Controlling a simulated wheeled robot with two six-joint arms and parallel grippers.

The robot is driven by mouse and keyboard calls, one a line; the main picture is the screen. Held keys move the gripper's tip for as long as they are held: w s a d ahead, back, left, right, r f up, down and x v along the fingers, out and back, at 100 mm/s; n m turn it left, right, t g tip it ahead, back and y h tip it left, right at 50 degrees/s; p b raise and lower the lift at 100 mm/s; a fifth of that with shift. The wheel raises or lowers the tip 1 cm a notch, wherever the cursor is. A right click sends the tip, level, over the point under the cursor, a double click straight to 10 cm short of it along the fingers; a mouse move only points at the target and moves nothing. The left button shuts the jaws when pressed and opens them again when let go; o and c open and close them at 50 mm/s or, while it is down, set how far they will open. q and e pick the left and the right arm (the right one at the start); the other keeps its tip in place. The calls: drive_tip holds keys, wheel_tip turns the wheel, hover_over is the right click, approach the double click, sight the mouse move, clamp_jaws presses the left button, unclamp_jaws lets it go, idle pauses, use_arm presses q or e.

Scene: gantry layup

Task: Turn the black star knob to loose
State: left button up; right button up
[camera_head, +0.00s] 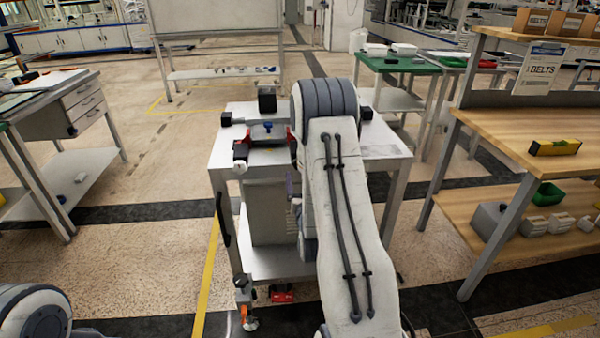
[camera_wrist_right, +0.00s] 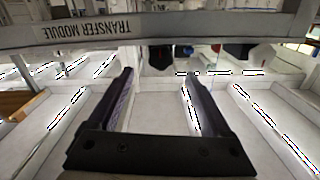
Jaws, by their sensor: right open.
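I cannot pick out a black star knob for certain in either view. A white cart (camera_head: 385,147) stands in the middle of the head view, with a dark fixture (camera_head: 270,143) on its top. The fixture has a black block (camera_head: 267,101), a blue piece (camera_head: 268,126) and red parts. My right arm hides the right part of it. My right gripper (camera_wrist_right: 160,78) shows in the right wrist view, its two dark fingers wide apart with nothing between them. In the head view it is hidden behind my arm. My left gripper is out of view.
In the wrist view a grey beam (camera_wrist_right: 230,28) marked TRANSFER MODULE, upside down, crosses beyond the fingertips. A wooden workbench (camera_head: 500,135) with a yellow level (camera_head: 554,148) stands at the right. A drawer bench (camera_head: 70,106) stands at the left. The floor between is clear.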

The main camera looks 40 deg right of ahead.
drive_tip(key=x, duration=0.6)
drive_tip(key=shift+w, duration=0.35)
drive_tip(key=shift+d, duration=0.15)
clamp_jaws()
